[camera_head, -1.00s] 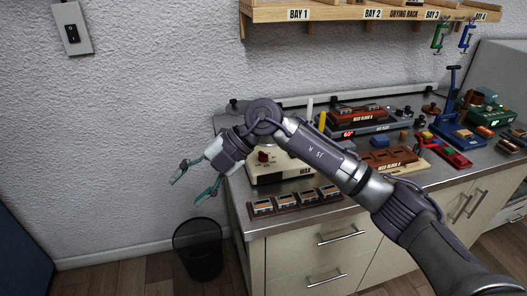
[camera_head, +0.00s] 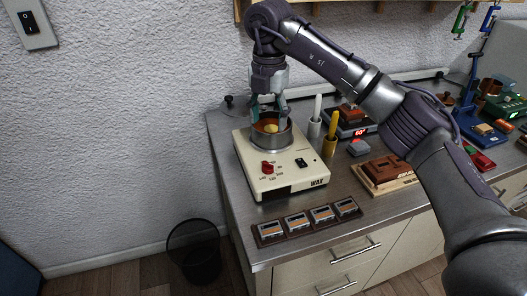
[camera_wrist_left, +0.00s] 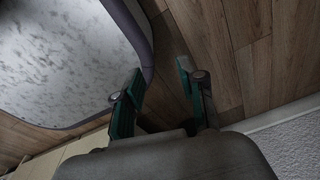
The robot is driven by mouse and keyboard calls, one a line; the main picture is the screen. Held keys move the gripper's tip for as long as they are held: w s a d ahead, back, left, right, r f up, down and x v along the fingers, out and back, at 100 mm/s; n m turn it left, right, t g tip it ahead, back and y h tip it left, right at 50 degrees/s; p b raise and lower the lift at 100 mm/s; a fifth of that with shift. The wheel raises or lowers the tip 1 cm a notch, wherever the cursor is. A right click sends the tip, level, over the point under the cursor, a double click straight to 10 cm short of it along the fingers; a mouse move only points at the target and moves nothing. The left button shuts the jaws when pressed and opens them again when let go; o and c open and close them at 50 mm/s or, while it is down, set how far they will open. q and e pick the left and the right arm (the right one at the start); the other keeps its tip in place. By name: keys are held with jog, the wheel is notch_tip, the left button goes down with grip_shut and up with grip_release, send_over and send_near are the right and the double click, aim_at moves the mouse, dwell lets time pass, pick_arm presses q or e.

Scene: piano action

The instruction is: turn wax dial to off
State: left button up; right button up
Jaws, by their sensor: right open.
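The cream wax warmer (camera_head: 285,185), marked WAX, stands at the near left of the worktop in the head view. Its red dial (camera_head: 267,168) is on the front panel, with small labels around it that I cannot read. A round metal pot (camera_head: 272,140) with amber contents sits on top. My right gripper (camera_head: 270,113) points down from above, open, with its green fingers at the pot's rim. I cannot tell whether they touch it. My left gripper (camera_wrist_left: 160,72) shows only in the left wrist view, open and empty above the wooden floor.
A black rocker switch (camera_head: 301,162) is right of the dial. A rack of several small blocks (camera_head: 308,219) lies in front of the warmer. White and yellow sticks in holders (camera_head: 330,145) and a brown block (camera_head: 385,168) stand to the right. A bin (camera_head: 195,252) is on the floor.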

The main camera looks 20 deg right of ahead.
jog(key=p, duration=0.1)
send_over(268, 163)
jog(key=f, duration=0.5)
jog(key=shift+s+f, duration=0.2)
jog(key=shift+f, duration=0.05)
notch_tip(268, 163, down, 4)
jog(key=shift+w+r+p, duration=0.1)
jog(key=shift+w+p, duration=0.05)
jog(key=shift+p, duration=0.15)
notch_tip(268, 163, down, 3)
jog(key=shift+f, duration=0.5)
jog(key=shift+c, duration=0.2)
pick_arm(q)
jog(key=s+r, duration=0.2)
jog(key=s, duration=0.1)
jog(key=shift+s, duration=0.15)
pick_arm(e)
grip_shut()
